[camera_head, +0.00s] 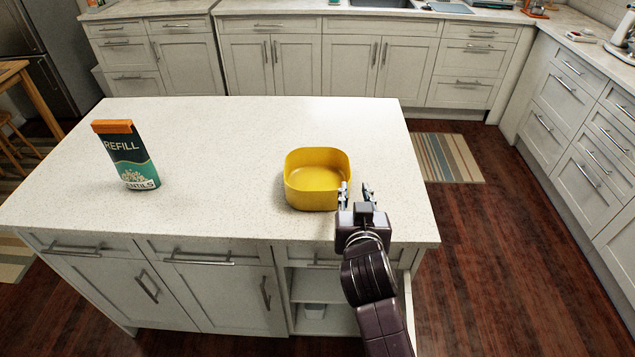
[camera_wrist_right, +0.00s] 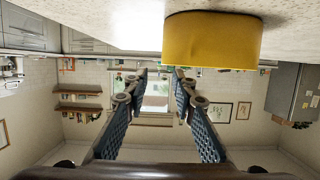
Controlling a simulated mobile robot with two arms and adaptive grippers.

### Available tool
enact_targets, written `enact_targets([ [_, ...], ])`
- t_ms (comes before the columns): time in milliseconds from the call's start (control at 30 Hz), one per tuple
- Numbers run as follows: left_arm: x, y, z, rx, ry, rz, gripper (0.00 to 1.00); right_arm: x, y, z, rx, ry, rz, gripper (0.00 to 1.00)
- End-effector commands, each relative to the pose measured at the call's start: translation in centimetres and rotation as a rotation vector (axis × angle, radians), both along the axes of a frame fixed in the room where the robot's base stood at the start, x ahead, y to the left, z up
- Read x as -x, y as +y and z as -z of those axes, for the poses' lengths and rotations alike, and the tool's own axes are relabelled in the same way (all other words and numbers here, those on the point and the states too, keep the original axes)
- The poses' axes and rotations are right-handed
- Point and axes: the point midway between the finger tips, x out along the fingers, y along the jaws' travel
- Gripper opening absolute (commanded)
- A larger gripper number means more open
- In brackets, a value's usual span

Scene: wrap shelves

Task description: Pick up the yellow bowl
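The yellow bowl (camera_head: 315,180) stands upright and empty on the light countertop of the kitchen island (camera_head: 235,150), right of its middle and near the front edge. It also shows in the right wrist view (camera_wrist_right: 212,40), at the top, where the picture appears upside down. My right gripper (camera_head: 355,188) is at the bowl's front right side in the head view. Its two fingers also show in the right wrist view (camera_wrist_right: 160,88), apart with nothing between them. I cannot tell whether a finger touches the bowl. My left gripper is in neither view.
A dark green refill box (camera_head: 127,155) with an orange top stands on the left of the island. The countertop between box and bowl is clear.

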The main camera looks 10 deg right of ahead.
Motion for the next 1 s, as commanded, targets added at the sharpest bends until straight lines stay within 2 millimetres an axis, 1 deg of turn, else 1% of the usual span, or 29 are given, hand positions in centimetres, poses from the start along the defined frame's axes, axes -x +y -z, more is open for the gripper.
enact_targets([
  [133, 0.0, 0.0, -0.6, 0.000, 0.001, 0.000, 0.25, -1.7, -0.4, 0.2, 0.004, 0.000, 0.001, 0.24],
  [300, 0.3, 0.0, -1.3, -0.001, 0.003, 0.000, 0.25, -4.3, -0.9, 1.1, 0.003, 0.001, 0.000, 0.24],
  [400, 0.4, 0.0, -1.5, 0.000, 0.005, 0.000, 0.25, -5.3, -1.1, 1.5, 0.002, 0.000, -0.001, 0.24],
  [667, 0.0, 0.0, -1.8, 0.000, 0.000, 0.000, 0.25, -6.6, -1.3, 2.0, 0.001, 0.000, 0.000, 0.24],
  [767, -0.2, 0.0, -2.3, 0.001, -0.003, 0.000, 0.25, -7.4, -1.3, 2.1, 0.003, 0.001, 0.000, 0.24],
  [900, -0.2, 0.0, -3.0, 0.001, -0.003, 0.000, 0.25, -9.1, -1.4, 2.7, 0.003, 0.002, 0.000, 0.24],
  [1000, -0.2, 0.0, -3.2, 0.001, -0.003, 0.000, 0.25, -10.1, -1.6, 3.1, 0.003, 0.001, -0.001, 0.24],
])
